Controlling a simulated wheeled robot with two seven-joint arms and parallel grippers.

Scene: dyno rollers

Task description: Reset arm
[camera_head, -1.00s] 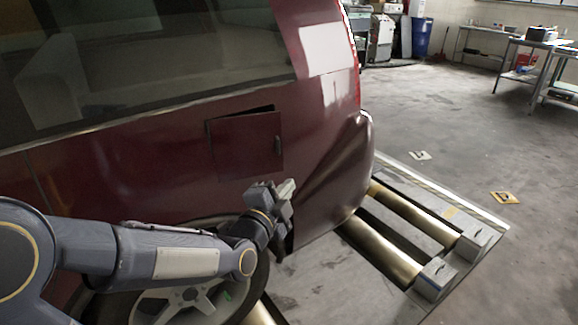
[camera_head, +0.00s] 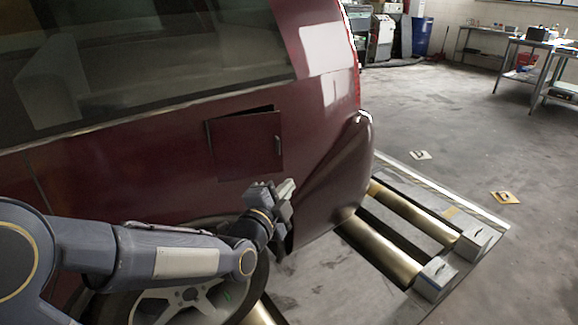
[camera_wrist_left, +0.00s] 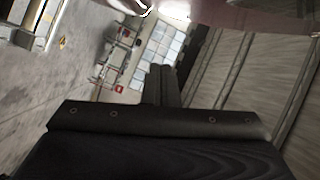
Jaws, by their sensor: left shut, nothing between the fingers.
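My left arm comes in from the lower left in the head view. Its gripper (camera_head: 284,196) is near the car's rear wheel arch, in front of the red body panel below the fuel door. The left wrist view shows its fingers (camera_wrist_left: 160,84) shut together with nothing between them. My right gripper is in neither view. The dark red car (camera_head: 120,160) fills the left of the head view. Its square fuel door (camera_head: 246,146) stands slightly ajar, with a dark gap at its top edge and a small handle on its right.
The rear wheel (camera_head: 185,303) is partly hidden behind my left arm. Brass-coloured dyno rollers (camera_head: 385,250) lie in the floor beside the car's rear. Yellow floor marker (camera_head: 505,197) and workbench (camera_head: 545,60) are to the right. The concrete floor between is open.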

